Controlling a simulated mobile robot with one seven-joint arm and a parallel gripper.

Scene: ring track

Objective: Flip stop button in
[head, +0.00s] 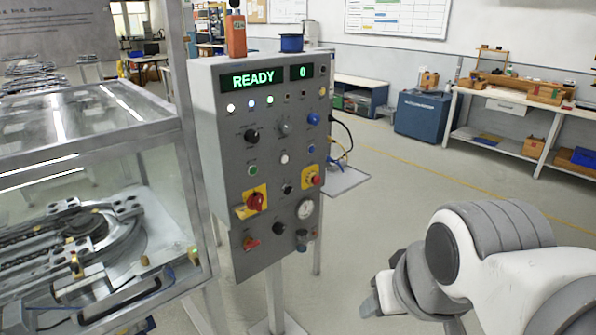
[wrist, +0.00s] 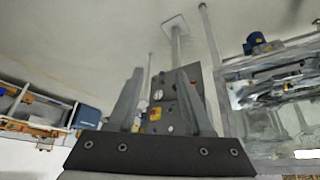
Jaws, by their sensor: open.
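A grey control panel (head: 228,150) stands on a post left of centre in the head view, its lit display reading READY. A red round button on a yellow plate (head: 313,178), which looks like the stop button, is at its right edge. A larger red knob on a yellow plate (head: 256,201) is lower left of it. My gripper (head: 374,300) is right of and below the panel, apart from it, partly hidden by my arm. In the wrist view my gripper (wrist: 162,76) is open and empty. The panel (wrist: 183,103) appears upside down and distant between and behind the fingers.
A glass-sided enclosure (head: 165,165) with a metal track stands left of the panel. A blue cabinet (head: 422,115) and a workbench (head: 520,115) stand at the back right. A cable hangs at the panel's right side. The floor between panel and arm is clear.

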